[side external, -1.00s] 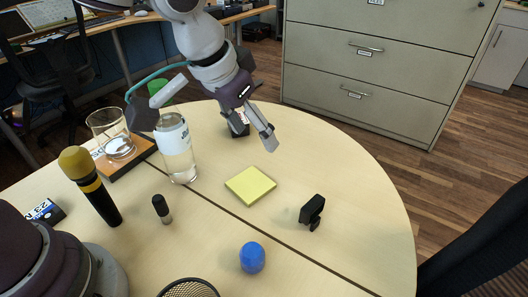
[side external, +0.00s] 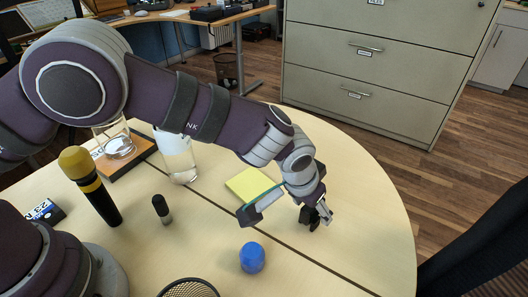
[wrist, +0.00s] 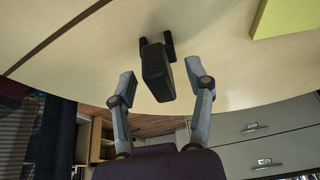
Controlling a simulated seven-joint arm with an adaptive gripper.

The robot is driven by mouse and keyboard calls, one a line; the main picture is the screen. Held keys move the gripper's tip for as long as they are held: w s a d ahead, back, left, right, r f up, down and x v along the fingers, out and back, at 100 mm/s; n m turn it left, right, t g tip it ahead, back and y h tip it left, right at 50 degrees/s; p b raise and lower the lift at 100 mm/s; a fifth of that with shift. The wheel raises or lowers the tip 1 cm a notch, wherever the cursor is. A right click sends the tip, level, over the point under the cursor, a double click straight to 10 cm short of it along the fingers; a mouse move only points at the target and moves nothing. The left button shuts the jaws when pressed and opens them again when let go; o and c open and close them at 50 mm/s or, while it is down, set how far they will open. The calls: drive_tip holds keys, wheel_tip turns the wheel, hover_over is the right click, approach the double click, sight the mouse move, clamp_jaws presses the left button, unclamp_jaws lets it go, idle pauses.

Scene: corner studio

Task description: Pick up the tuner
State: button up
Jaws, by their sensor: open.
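The tuner is a small black clip-on device (wrist: 157,72) standing on the table. In the wrist view it lies just ahead of and between the two fingers of my gripper (wrist: 166,88), with a clear gap on each side. In the side view my gripper (side external: 321,215) is low at the right part of the table, right at the tuner (side external: 308,217), and hides most of it. The fingers are open and hold nothing. I cannot tell whether a finger touches it in the side view.
A yellow sticky-note pad (side external: 248,184) lies left of my gripper, partly behind the arm. A blue object (side external: 252,258) stands nearer the camera. The table's right edge is clear.

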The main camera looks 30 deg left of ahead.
clamp_jaws()
idle(0.3)
